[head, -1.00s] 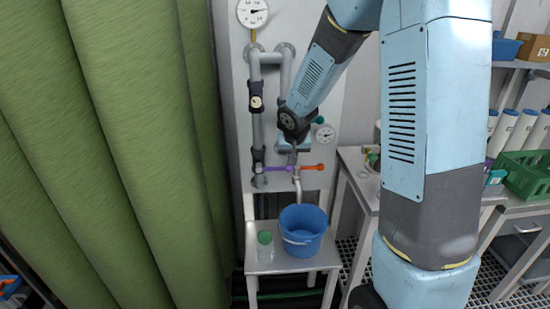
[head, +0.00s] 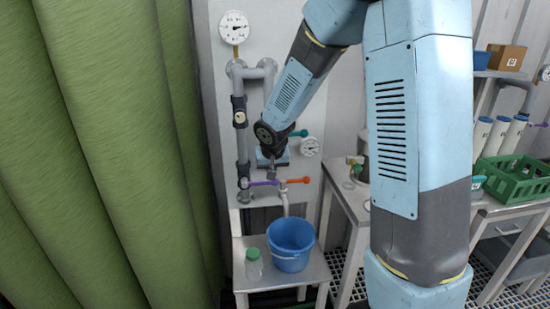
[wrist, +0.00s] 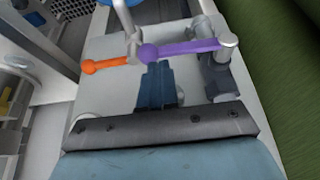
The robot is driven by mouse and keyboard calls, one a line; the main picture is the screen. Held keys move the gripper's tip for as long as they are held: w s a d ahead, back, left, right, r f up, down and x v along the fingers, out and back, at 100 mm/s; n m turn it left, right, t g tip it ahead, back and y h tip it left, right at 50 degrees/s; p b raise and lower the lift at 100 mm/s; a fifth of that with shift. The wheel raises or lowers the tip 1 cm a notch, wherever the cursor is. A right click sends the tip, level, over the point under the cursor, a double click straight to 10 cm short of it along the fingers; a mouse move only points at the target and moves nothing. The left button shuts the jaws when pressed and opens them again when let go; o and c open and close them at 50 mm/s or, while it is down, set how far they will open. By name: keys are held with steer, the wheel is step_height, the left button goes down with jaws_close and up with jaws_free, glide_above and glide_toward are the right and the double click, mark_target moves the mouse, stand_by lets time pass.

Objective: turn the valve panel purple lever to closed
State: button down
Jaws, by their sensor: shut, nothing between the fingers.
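The purple lever (head: 263,183) lies level on the valve panel, reaching right from a vertical grey pipe at the lower left, across the line of that pipe. In the wrist view the purple lever (wrist: 190,48) runs from its pivot on the right to a round knob on the left. My gripper (head: 272,177) is beside the knob end. In the wrist view my gripper (wrist: 158,68) is shut and empty, its fingertips close to the knob; I cannot tell whether they touch it.
An orange lever (head: 298,180) sits just right of the purple knob; it also shows in the wrist view (wrist: 104,65). Below are a blue bucket (head: 290,246) and a green-capped jar (head: 254,265) on a small table (head: 275,280). A green curtain (head: 110,150) hangs at left.

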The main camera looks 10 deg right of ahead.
steer(key=d+v, duration=0.2)
steer(key=v, duration=1)
steer(key=s+d+r, duration=0.2)
steer(key=s+r, duration=0.1)
steer(key=s, duration=0.5)
steer(key=s+d+r, duration=0.3)
steer(key=s, duration=0.6)
steer(key=s+d+r, duration=0.2)
steer(key=s+r, duration=0.1)
steer(key=s, duration=0.5)
steer(key=shift+s+d+n+t, duration=0.25)
steer(key=shift+n+t, duration=0.05)
